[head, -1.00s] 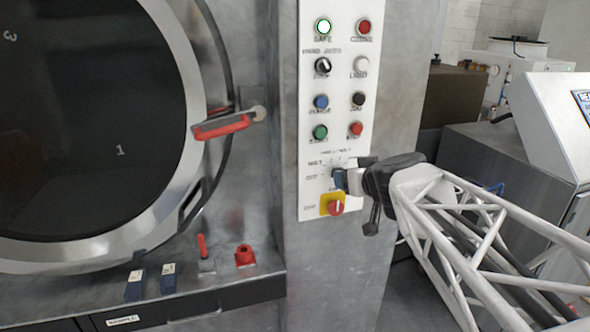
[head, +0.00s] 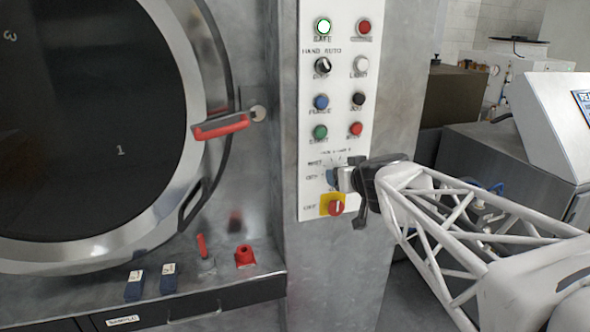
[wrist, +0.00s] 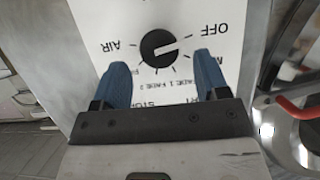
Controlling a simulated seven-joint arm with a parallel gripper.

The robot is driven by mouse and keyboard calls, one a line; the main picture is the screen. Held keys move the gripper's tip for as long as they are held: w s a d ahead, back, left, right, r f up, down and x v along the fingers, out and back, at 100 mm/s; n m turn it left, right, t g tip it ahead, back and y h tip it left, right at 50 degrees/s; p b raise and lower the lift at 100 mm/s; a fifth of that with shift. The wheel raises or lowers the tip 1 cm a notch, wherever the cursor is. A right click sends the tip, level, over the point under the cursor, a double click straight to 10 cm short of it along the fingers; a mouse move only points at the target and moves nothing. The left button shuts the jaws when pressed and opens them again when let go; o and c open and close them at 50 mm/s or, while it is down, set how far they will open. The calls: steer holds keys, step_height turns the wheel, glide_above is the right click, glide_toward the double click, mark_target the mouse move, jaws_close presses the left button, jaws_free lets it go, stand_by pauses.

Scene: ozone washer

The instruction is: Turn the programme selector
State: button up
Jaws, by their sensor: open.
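The programme selector is a round black knob (wrist: 160,47) on a white panel in the wrist view. Its white pointer line points to the right, just below the word OFF; the word AIR is on the left. My gripper (wrist: 160,64) is open, with one blue fingertip on each lower side of the knob. A gap shows between each fingertip and the knob in the picture; their depth is hard to tell. In the head view my gripper (head: 331,177) is at the lower panel and hides the selector.
A red switch on a yellow plate (head: 334,205) is just below my gripper. Several buttons and a hand/auto switch (head: 322,65) are above it on the panel. The round door (head: 100,120) with its red handle (head: 221,127) is on the left. A grey cabinet (head: 500,150) stands at the right.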

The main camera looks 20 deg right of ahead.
steer(key=shift+x, duration=1.5)
steer(key=c, duration=0.9)
steer(key=shift+d+f+m+t+y, duration=0.1)
steer(key=shift+m+t+y, duration=0.3)
steer(key=shift+m+y, duration=1.1)
steer(key=shift+d+f+m+t+y, duration=0.15)
steer(key=shift+m+t+y, duration=0.4)
steer(key=shift+m, duration=1.8)
steer(key=shift+d+f+m+t+y, duration=0.1)
steer(key=shift+m+t+y, duration=0.15)
steer(key=shift+m+y, duration=1.3)
steer(key=shift+m+h, duration=0.4)
steer(key=shift+m, duration=0.1)
